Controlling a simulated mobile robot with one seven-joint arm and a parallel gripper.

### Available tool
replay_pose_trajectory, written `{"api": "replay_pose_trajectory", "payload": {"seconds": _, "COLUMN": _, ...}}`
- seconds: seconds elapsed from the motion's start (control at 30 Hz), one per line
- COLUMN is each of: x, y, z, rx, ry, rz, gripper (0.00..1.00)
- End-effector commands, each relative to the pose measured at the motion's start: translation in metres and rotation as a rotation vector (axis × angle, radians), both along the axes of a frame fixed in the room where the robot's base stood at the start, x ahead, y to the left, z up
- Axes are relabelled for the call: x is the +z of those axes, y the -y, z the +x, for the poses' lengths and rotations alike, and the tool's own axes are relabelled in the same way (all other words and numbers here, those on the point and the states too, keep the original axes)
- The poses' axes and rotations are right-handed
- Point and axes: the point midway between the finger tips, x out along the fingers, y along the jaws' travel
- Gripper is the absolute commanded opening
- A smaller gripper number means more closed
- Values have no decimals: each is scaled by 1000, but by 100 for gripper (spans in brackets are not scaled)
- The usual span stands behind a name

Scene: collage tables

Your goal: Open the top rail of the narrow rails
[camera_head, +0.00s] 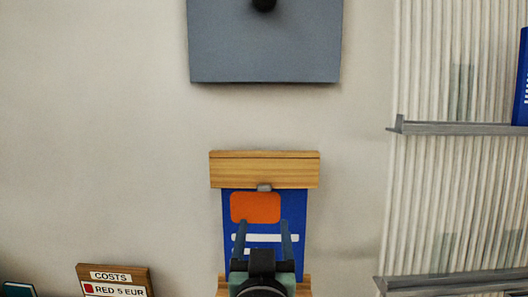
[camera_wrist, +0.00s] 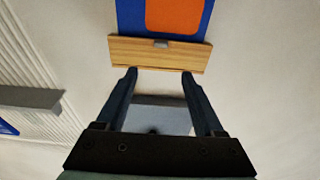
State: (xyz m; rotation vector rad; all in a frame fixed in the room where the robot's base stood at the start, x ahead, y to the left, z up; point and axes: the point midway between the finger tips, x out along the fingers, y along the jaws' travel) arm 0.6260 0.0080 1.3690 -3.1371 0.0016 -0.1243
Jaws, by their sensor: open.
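The top rail (camera_head: 264,166) is a narrow wooden bar on the wall, with a small grey tab (camera_head: 264,187) at its lower edge. A blue poster (camera_head: 300,212) with an orange patch hangs below it, its upper edge meeting the rail. My gripper (camera_head: 264,224) is open and empty, its fingers overlapping the poster below the rail in the head view. In the wrist view, which appears upside down, the rail (camera_wrist: 165,55) lies just beyond my fingertips (camera_wrist: 160,74). I cannot tell whether they touch it. Part of the lower rail (camera_head: 305,286) shows behind my gripper.
A grey panel (camera_head: 262,55) with a dark round knob is above the rail. Grey shelves (camera_head: 460,129) on a ribbed wall are at the right, one holding a blue item (camera_head: 521,90). A wooden "COSTS" sign (camera_head: 112,279) is at lower left. Bare wall flanks the poster.

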Motion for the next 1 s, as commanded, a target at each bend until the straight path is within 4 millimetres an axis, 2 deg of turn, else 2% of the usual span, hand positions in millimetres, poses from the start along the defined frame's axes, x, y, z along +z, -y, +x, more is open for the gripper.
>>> {"api": "replay_pose_trajectory", "payload": {"seconds": 0.03, "x": 14, "y": -1, "z": 3, "rx": 0, "ry": -24, "rz": -1, "gripper": 70}}
{"api": "replay_pose_trajectory", "payload": {"seconds": 0.47, "x": 10, "y": -1, "z": 19, "rx": 1, "ry": -82, "rz": -2, "gripper": 70}}
{"api": "replay_pose_trajectory", "payload": {"seconds": 1.0, "x": 12, "y": -1, "z": 95, "rx": 1, "ry": -80, "rz": -2, "gripper": 70}}
